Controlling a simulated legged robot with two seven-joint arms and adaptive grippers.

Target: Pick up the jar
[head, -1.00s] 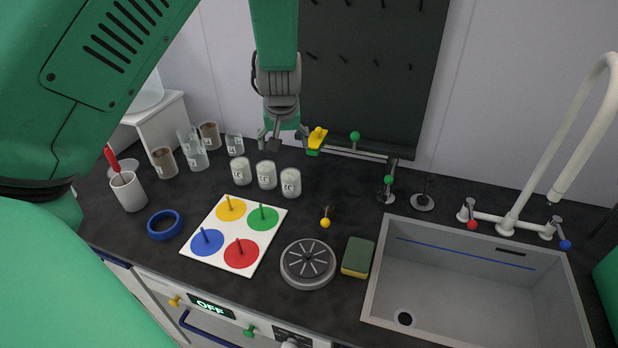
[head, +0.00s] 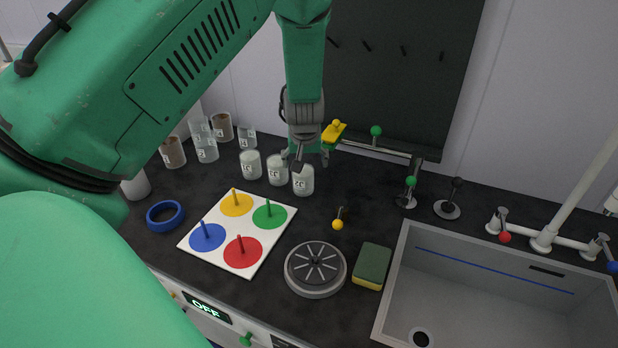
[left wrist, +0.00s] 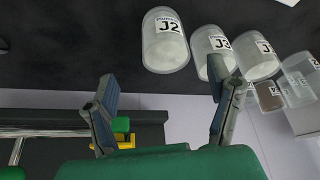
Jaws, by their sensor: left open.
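Three pale lidless-looking jars stand in a row on the dark counter: a left jar (head: 251,164), a middle jar (head: 277,171) and a right jar (head: 303,182). In the left wrist view their labels read J2 (left wrist: 165,42), J3 (left wrist: 208,42) and J1 (left wrist: 258,58). My left gripper (head: 309,160) is open and empty, just behind and above the right jar in the head view. In the left wrist view the open fingers (left wrist: 162,80) have the J2 jar ahead, roughly in line with their gap. My right gripper is out of view.
Clear beakers (head: 205,146) and brown-filled jars (head: 222,127) stand at the back left. A pegged colour board (head: 225,222), blue ring (head: 165,216), round grey plate (head: 315,268) and sponge (head: 372,266) lie in front. A rail with a yellow valve (head: 335,131) runs behind the gripper. The sink (head: 480,300) is right.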

